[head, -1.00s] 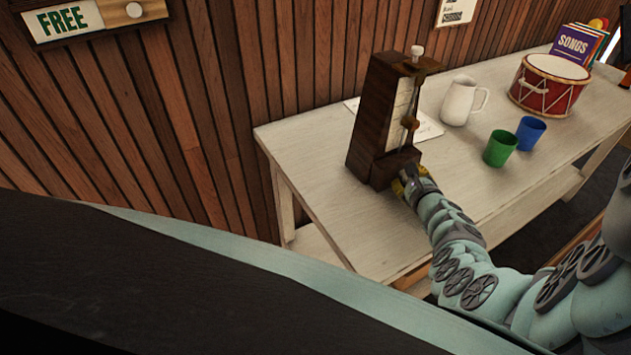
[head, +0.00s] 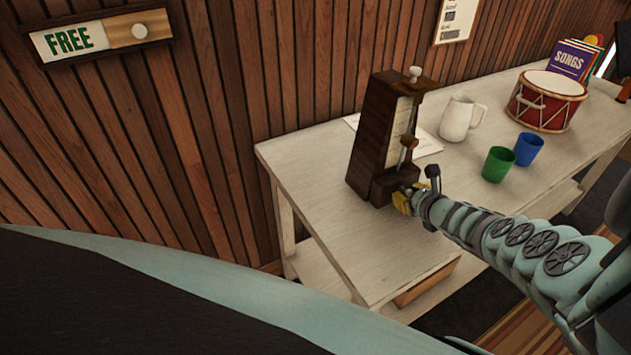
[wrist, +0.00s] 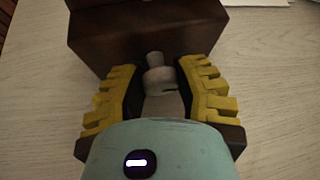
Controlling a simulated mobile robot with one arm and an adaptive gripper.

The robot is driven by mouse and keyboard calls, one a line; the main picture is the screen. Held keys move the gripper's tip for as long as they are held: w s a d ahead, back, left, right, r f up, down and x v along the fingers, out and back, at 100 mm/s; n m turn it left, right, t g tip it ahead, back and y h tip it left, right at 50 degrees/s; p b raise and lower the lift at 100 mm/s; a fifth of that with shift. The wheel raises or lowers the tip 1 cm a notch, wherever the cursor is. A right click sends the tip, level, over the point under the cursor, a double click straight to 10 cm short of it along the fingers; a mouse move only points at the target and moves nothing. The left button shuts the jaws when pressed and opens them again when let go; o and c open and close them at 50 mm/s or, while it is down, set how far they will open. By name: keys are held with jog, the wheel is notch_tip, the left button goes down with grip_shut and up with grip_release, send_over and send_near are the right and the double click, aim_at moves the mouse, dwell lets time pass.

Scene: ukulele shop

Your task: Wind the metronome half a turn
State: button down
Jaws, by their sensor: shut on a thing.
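The metronome (head: 375,140) is a tall dark wooden box, upright near the left end of the white table, with a pale scale on its front and a light knob on top. Its lower body also shows at the top of the wrist view (wrist: 145,27). My gripper (head: 407,199) is low at the metronome's near right side. In the wrist view my gripper (wrist: 160,85) has its yellow fingers on both sides of a pale grey winding key (wrist: 160,82) that sticks out of the box. The fingers are shut on the key, and their contact is partly hidden in shadow.
The white table (head: 330,215) has free room in front of the metronome. A white pitcher (head: 458,118), a green cup (head: 498,164), a blue cup (head: 528,149) and a red drum (head: 543,103) stand to the right. Paper lies behind the metronome. A wood-slat wall (head: 290,60) runs behind.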

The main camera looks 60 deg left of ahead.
jog(key=m+g+b, duration=0.1)
jog(key=b, duration=0.1)
jog(key=m+g+b, duration=0.1)
jog(key=b, duration=0.1)
jog(key=shift+w+f+m+g, duration=0.1)
jog(key=shift+f+m+g, duration=0.2)
jog(key=shift+f, duration=0.05)
jog(key=m+g+b, duration=0.2)
jog(key=b, duration=0.2)
jog(key=shift+f+b, duration=0.1)
jog(key=shift+b, duration=0.25)
jog(key=m+g+b, duration=0.1)
jog(key=b, duration=0.4)
jog(key=shift+a+m+g+y, duration=0.1)
jog(key=shift+m+g+y, duration=0.3)
jog(key=m+b, duration=0.1)
jog(key=b, duration=0.1)
jog(key=shift+r+g+b, duration=0.25)
jog(key=shift+g+b, duration=0.05)
jog(key=shift+g, duration=0.1)
jog(key=shift+r, duration=0.1)
jog(key=c, duration=0.9)
grip_release()
jog(key=shift+r, duration=0.15)
